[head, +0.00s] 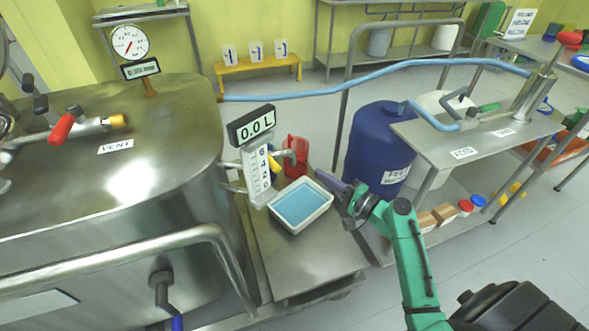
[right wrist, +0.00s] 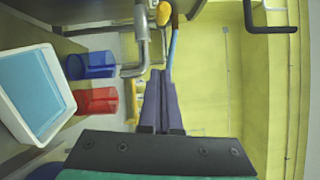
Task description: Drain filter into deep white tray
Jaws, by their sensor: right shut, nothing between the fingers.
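The deep white tray (head: 297,231) stands on a low steel stand beside the large steel vessel (head: 130,185) and holds blue liquid. It also shows at the left of the right wrist view (right wrist: 67,97). A yellow valve handle (head: 249,160) shows partly behind the level scale, and a yellow handle is by a steel pipe in the right wrist view (right wrist: 163,13). My right gripper (head: 325,176) is shut and empty, just right of the tray; its purple fingers point toward the pipe in the wrist view (right wrist: 160,80). My left gripper is out of view.
A display (head: 252,125) reads 0.0 L above the level scale. A red jug (head: 296,157) stands behind the tray. A blue drum (head: 377,140) and a steel table (head: 470,150) are to the right. The low stand's front (head: 310,265) is bare.

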